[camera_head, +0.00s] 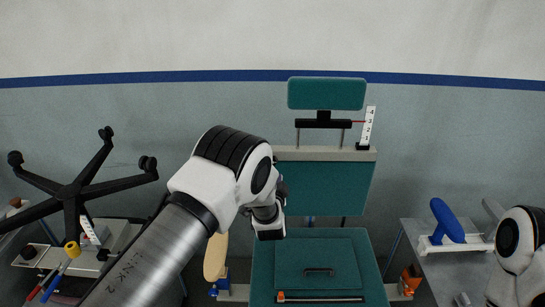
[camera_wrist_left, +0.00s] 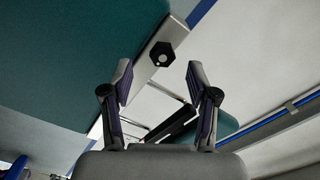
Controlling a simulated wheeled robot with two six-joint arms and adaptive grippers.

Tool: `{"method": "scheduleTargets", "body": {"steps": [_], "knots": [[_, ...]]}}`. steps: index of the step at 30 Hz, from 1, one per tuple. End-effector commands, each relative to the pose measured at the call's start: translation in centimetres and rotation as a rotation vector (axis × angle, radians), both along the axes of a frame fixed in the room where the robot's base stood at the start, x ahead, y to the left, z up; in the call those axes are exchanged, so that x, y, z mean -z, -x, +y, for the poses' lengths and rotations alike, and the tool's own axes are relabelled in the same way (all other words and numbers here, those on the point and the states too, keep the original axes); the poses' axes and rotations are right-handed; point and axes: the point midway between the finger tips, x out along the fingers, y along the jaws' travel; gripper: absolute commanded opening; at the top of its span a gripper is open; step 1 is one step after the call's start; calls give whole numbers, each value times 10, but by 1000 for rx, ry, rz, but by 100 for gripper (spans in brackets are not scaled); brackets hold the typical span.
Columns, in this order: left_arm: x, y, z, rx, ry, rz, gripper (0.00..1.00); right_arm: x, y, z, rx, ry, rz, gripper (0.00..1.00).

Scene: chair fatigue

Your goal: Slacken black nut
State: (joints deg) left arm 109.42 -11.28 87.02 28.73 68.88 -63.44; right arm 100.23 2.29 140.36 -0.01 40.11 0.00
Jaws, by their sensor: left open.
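The black nut (camera_wrist_left: 161,53) is a dark hexagonal knob with a small light centre, on a pale strip beside a green panel in the left wrist view. My left gripper (camera_wrist_left: 159,70) is open and empty, and in that view the nut appears between and slightly beyond its fingertips. I cannot tell the remaining distance. In the head view my left gripper (camera_head: 270,225) is in front of the green chair (camera_head: 345,190), left of its backrest. I cannot pick out the nut there for certain. Only part of my right arm shows at the right edge; its gripper is out of view.
The chair has a headrest (camera_head: 327,93) on two rods and a numbered scale (camera_head: 367,126) beside them. A black five-armed base (camera_head: 75,192) stands at left above a bench with tools. A grey table (camera_head: 430,272) at right holds a blue pad (camera_head: 447,220).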

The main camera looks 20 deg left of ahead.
Motion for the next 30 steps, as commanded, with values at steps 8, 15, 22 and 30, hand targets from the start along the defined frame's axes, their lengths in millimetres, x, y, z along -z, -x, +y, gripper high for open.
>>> {"method": "scheduleTargets", "body": {"steps": [8,15,22,30], "knots": [[-2,-46,14,-1,3,0,59,-19,0,0,0,0,0,40],[0,-55,17,0,2,2,59,-20,0,0,0,0,0,40],[0,-54,16,0,2,2,17,-20,0,0,0,0,0,40],[0,-54,17,0,5,0,0,-19,0,0,0,0,0,40]]}}
